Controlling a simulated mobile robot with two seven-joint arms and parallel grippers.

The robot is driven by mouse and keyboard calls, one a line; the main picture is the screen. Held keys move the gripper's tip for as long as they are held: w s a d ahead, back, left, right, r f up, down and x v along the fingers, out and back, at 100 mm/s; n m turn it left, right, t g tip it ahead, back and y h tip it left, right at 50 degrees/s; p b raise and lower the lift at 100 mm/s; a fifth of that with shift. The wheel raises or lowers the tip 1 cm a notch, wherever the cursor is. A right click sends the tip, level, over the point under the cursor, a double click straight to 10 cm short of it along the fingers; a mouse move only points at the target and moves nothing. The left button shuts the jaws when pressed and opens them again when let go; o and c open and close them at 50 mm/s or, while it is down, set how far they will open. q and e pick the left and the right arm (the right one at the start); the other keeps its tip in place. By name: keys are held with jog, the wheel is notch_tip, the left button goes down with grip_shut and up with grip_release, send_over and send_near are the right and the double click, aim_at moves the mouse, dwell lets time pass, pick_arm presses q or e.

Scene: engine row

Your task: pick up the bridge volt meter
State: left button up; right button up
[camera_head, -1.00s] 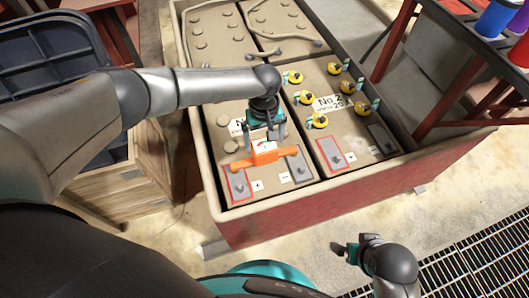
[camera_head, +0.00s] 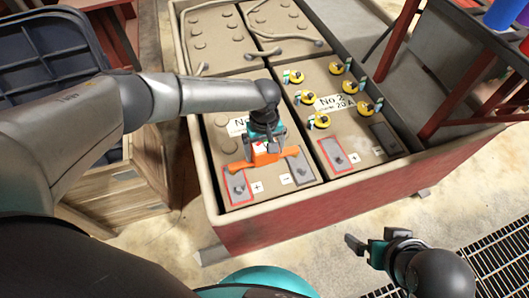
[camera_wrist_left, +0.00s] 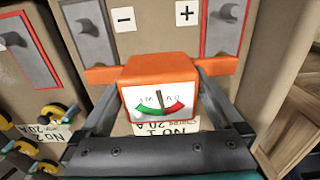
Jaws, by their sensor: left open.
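The bridge volt meter (camera_head: 262,158) is an orange bar with a boxy middle and a dial. It lies across the near end of the battery labelled No 1 (camera_head: 268,196). In the left wrist view the meter (camera_wrist_left: 160,68) shows its white dial with green and red bands. My left gripper (camera_head: 265,146) is down over the meter's middle, its open fingers on either side of the box. In the wrist view I cannot tell whether they touch it. My right gripper (camera_head: 362,246) is at the lower right, away from the batteries; its jaw opening is unclear.
The No 2 battery (camera_head: 350,130) with several yellow caps (camera_head: 320,122) stands to the right. A red-walled tray (camera_head: 300,222) encloses the batteries. A wooden crate (camera_head: 115,195) stands left, and a red-framed rack (camera_head: 440,90) right.

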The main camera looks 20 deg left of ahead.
pick_arm(q)
jog(key=shift+c, duration=0.2)
jog(key=c, duration=1.4)
jog(key=shift+r, duration=0.2)
